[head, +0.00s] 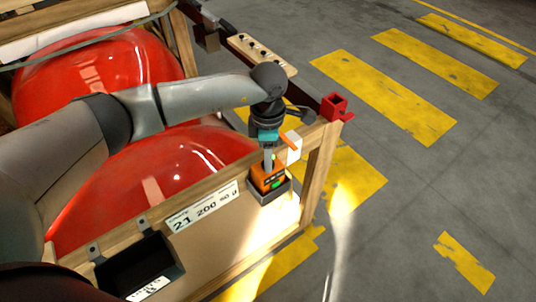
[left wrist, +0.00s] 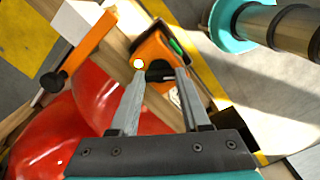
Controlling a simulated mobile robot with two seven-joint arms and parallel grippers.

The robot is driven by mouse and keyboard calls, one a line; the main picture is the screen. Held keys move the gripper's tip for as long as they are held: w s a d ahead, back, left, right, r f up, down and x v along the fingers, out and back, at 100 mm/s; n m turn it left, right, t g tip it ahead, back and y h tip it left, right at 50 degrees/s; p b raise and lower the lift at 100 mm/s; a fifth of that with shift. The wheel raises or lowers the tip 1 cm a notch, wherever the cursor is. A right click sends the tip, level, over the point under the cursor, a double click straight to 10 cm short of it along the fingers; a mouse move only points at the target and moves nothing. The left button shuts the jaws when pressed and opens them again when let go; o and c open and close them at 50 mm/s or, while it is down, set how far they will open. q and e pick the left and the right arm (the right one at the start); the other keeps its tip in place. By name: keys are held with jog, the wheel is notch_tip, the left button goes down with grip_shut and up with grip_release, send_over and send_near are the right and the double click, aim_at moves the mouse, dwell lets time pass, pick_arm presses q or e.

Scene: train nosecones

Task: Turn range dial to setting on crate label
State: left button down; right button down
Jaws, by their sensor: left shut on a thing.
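The orange range device (head: 268,177) sits in a dark holder on the top right of the wooden crate's front panel (head: 240,232). A green patch shows on its face. It is also in the left wrist view (left wrist: 150,48). My left gripper (head: 268,163) reaches down onto it from above. The dial's setting cannot be read. The white crate label (head: 203,207) shows large print that looks like "21 200 60 g". My right gripper is not in view.
Large red glossy nosecones (head: 160,172) fill the crate behind the panel. A white block (head: 293,148) with an orange clamp (left wrist: 85,50) is close beside the gripper. A dark bin (head: 140,265) hangs at the panel's left. Floor at right is open.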

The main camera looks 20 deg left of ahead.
pick_arm(q)
jog(key=n, duration=0.4)
jog(key=shift+n, duration=0.3)
jog(key=n, duration=0.3)
jog(key=shift+n, duration=0.3)
jog(key=n, duration=0.3)
jog(key=shift+n+p, duration=0.3)
jog(key=shift+p, duration=0.05)
jog(key=shift+n+p, duration=0.4)
jog(key=shift+n, duration=1.6)
jog(key=shift+c, duration=1.8)
grip_release()
jog(key=shift+r, duration=0.1)
